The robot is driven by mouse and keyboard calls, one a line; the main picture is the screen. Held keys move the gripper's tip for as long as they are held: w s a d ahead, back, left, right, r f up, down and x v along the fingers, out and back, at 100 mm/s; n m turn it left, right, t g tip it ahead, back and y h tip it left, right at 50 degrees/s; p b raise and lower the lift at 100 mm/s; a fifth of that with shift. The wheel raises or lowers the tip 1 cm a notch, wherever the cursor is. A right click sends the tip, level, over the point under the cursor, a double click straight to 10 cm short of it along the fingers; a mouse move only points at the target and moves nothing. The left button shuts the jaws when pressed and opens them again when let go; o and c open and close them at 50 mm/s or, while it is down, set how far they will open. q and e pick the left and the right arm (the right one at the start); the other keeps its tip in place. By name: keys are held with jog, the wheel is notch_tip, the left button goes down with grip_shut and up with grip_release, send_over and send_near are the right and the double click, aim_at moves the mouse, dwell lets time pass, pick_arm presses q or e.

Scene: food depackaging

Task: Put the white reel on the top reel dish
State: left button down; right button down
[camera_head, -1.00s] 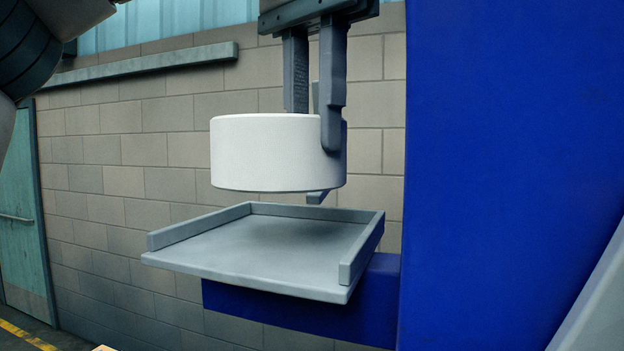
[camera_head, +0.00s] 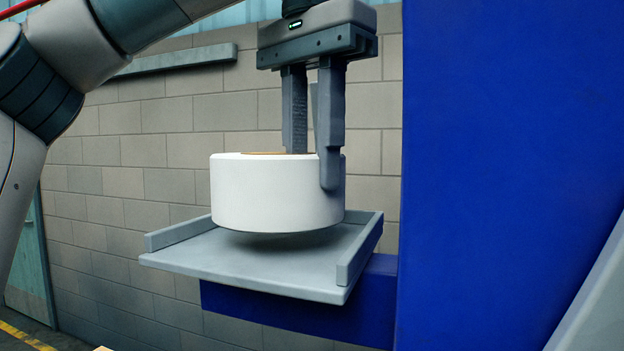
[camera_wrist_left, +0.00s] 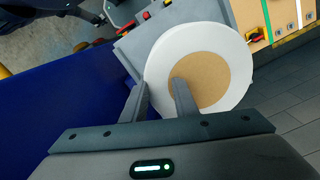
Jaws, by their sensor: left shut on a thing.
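The white reel (camera_head: 270,198) is a thick white disc with a brown core on top, held level in the head view. It also shows in the left wrist view (camera_wrist_left: 228,42). My left gripper (camera_head: 312,170) points straight down and is shut on the right part of the reel's wall, one finger on the core side and one outside. The reel dish (camera_head: 210,257) is a grey tray with raised rims, directly below the reel. The reel appears just above the dish, with a shadow beneath it; I cannot tell whether they touch. My right gripper is not in view.
A blue panel (camera_head: 510,170) stands close to the right of the dish and gripper. A blue bracket (camera_head: 340,310) is under the dish. A block wall (camera_head: 120,160) is behind. The space left of the dish is open.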

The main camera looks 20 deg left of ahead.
pick_arm(q)
jog(key=shift+w+a+f, duration=0.1)
jog(key=shift+f, duration=1.15)
jog(key=shift+f, duration=0.15)
jog(key=c, duration=1.4)
grip_release()
jog(key=shift+r, duration=0.25)
jog(key=shift+r, duration=3.65)
